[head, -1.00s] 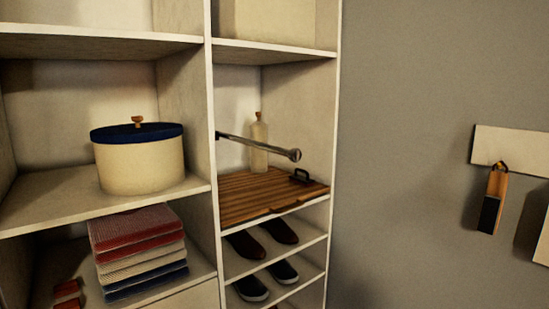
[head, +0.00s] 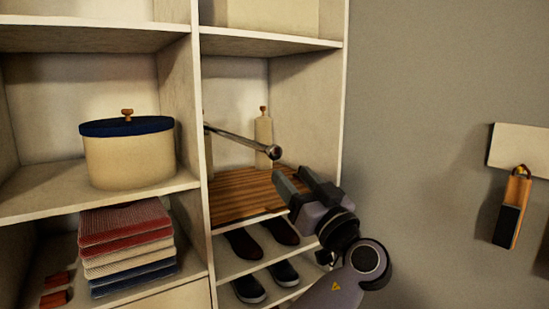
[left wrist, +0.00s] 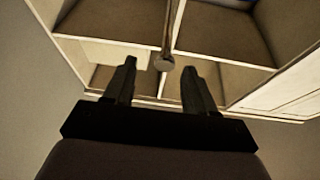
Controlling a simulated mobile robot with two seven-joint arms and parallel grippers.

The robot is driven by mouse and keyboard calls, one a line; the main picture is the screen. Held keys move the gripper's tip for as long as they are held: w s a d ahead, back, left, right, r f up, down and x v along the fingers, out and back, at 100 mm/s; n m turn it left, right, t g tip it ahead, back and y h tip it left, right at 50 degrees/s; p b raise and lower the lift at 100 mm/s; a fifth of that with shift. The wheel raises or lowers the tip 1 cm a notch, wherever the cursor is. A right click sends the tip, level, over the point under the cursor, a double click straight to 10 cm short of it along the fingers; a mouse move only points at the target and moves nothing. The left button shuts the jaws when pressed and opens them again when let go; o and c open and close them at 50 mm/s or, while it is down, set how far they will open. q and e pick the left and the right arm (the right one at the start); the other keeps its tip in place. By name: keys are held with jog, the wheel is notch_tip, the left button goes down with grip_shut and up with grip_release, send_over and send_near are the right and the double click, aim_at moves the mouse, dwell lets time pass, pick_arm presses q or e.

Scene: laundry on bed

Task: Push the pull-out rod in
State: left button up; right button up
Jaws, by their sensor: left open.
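The pull-out rod (head: 240,139) is a thin metal bar with a round end knob (head: 273,152). It sticks out of the right-hand shelf bay, above the slatted wooden shelf. My left gripper (head: 292,176) is open and empty, just below and to the right of the knob in the head view. In the left wrist view the rod (left wrist: 168,25) runs down from the top edge. Its knob there appears between the two open fingers (left wrist: 159,68), near their tips; I cannot tell whether they touch it. My right gripper is not in view.
A cream bottle (head: 263,132) stands behind the rod. Shoes (head: 242,245) lie on the shelves below. At left are a round box with a blue lid (head: 128,155) and folded cloths (head: 124,240). A brush (head: 512,208) hangs on the right wall.

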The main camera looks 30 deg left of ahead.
aim_at(277, 153)
pick_arm(q)
jog(key=shift+s+a+r+n+g+y, duration=0.15)
jog(key=shift+r+n+g+y, duration=0.15)
jog(key=shift+r, duration=0.25)
jog(key=shift+s+a+r+n+g+y, duration=0.1)
jog(key=shift+r+n+g+y, duration=0.1)
jog(key=shift+r+n+g, duration=0.3)
jog(key=p+x, duration=0.2)
jog(key=x, duration=0.3)
jog(key=shift+r+p, duration=0.1)
jog(key=shift+p, duration=0.25)
jog(key=shift+w+a+r, duration=0.15)
jog(key=shift+w+a, duration=0.2)
jog(key=shift+a, duration=0.25)
jog(key=shift+t, duration=0.3)
grip_shut()
